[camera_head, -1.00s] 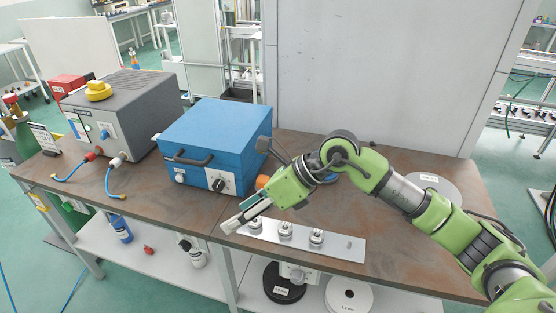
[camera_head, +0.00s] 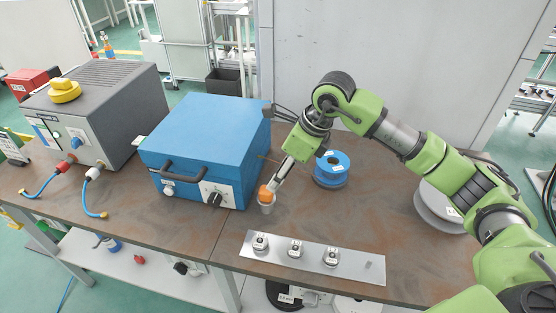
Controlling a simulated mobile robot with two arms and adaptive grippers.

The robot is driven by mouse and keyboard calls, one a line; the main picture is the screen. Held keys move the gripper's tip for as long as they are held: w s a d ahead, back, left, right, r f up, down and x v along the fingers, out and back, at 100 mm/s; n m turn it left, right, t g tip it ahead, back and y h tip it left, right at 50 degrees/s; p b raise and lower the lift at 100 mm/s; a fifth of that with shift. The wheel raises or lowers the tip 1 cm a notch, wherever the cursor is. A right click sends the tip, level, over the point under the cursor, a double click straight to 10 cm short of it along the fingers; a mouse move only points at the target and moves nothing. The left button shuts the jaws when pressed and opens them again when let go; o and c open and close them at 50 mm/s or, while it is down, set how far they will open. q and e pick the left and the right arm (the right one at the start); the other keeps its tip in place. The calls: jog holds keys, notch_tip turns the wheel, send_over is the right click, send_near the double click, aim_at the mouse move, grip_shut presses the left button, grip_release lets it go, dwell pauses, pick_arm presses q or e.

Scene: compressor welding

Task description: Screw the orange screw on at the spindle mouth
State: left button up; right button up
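The orange screw (camera_head: 265,193) is at the front right of the blue box (camera_head: 208,140), above a small grey cup-like piece (camera_head: 267,206). I cannot tell whether this grey piece is the spindle mouth or whether the screw is seated on it. My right gripper (camera_head: 274,184) comes down from the upper right, with its fingertips at the screw's upper right side. The fingers are narrow in this view, so their gap and any grip on the screw cannot be made out. My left gripper is not in view.
A blue spool (camera_head: 331,170) stands right of the gripper. A metal plate (camera_head: 340,262) with several small round parts lies at the bench's front. A large grey disc (camera_head: 440,208) is at the right, partly behind my arm. A grey machine (camera_head: 96,115) stands at the left.

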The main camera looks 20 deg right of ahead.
aim_at(266, 192)
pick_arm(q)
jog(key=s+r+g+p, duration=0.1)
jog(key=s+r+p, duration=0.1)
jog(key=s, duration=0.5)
pick_arm(e)
jog(key=x, duration=0.8)
jog(key=shift+s+a+f, duration=0.2)
jog(key=shift+s+f, duration=0.1)
jog(key=shift+f, duration=0.05)
jog(key=p+x, duration=0.1)
jog(key=x, duration=0.2)
jog(key=shift+f, duration=0.1)
jog(key=shift+w+a+f, duration=0.1)
jog(key=shift+f, duration=0.15)
jog(key=shift+w+f, duration=0.1)
jog(key=shift+f, duration=0.15)
grip_shut()
jog(key=shift+r+p, duration=0.8)
jog(key=shift+r, duration=0.55)
jog(key=shift+r+p, duration=1.1)
jog(key=shift+r, duration=1.2)
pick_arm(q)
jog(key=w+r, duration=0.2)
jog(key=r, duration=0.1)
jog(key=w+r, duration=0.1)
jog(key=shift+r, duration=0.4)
